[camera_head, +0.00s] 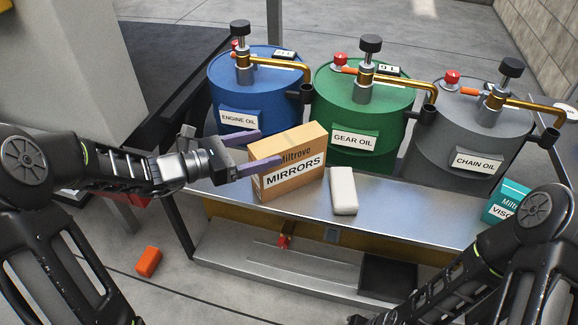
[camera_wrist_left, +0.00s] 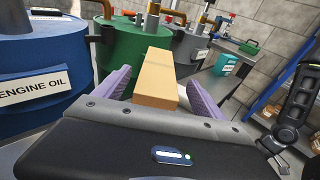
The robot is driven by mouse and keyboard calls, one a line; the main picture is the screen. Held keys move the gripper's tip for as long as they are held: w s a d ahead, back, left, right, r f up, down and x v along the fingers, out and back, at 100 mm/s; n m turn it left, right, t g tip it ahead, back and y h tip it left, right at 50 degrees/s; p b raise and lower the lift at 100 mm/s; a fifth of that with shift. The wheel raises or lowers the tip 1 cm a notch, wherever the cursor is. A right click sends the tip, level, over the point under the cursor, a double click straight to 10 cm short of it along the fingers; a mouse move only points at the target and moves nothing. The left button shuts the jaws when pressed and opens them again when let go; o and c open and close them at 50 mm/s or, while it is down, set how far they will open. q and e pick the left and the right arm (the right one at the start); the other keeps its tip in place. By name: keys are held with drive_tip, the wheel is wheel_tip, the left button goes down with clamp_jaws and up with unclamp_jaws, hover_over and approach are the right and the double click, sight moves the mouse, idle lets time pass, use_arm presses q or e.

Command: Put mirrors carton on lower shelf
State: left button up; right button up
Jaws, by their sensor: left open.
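The mirrors carton (camera_head: 288,164) is an orange-tan box with a white MIRRORS label, upright on the metal bench top (camera_head: 400,206). My left gripper (camera_head: 250,152) is open at the carton's left end, with its purple fingers on either side of that end. In the left wrist view the carton (camera_wrist_left: 156,82) lies between the two fingers (camera_wrist_left: 155,92); whether they touch it I cannot tell. The lower shelf (camera_head: 235,255) is a grey metal deck beneath the bench. My right arm comes in at the right of the head view, and its fingertips are not clearly seen.
A white block (camera_head: 343,190) stands beside the carton. Blue (camera_head: 262,85), green (camera_head: 335,105) and grey (camera_head: 450,135) oil drums with taps stand behind the bench. A teal carton (camera_head: 506,203) sits at the bench's right. An orange block (camera_head: 148,261) lies on the floor.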

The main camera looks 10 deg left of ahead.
sight(277, 143)
use_arm(q)
drive_tip(key=shift+w+d, duration=0.15)
drive_tip(key=b+x, duration=0.2)
drive_tip(key=x, duration=0.3)
drive_tip(key=shift+w, duration=0.15)
drive_tip(key=shift+c, duration=0.2)
idle(0.4)
clamp_jaws()
idle(0.7)
drive_tip(key=shift+r, duration=0.1)
